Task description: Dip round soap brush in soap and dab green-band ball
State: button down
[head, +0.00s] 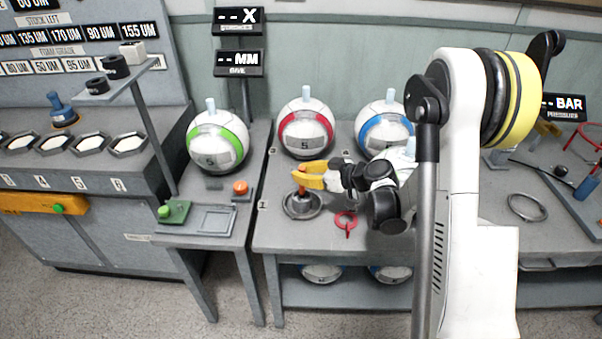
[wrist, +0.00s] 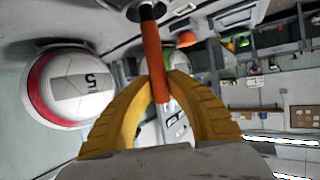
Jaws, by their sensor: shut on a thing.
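The green-band ball (head: 217,155) stands at the left, white with a green band and a pale peg on top. My gripper (head: 305,177) is at the front of the middle table, below the red-band ball. Its yellow fingers are shut on the upright orange handle of the round brush (head: 303,190), which also shows in the wrist view (wrist: 153,58). The brush's lower end is at a round grey dish (head: 318,206), seemingly the soap dish. I cannot tell whether the brush head touches soap. In the wrist view my gripper (wrist: 160,88) closes around the handle.
The red-band ball (head: 305,133) and blue-band ball (head: 372,131) stand behind my gripper. A red ring (head: 345,220) lies right of the dish. An orange button (head: 240,187) and green device (head: 174,211) are on the left table. A gap separates the two tables.

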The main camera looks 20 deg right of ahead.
jog(key=shift+r+p, duration=2.7)
jog(key=shift+r, duration=1.6)
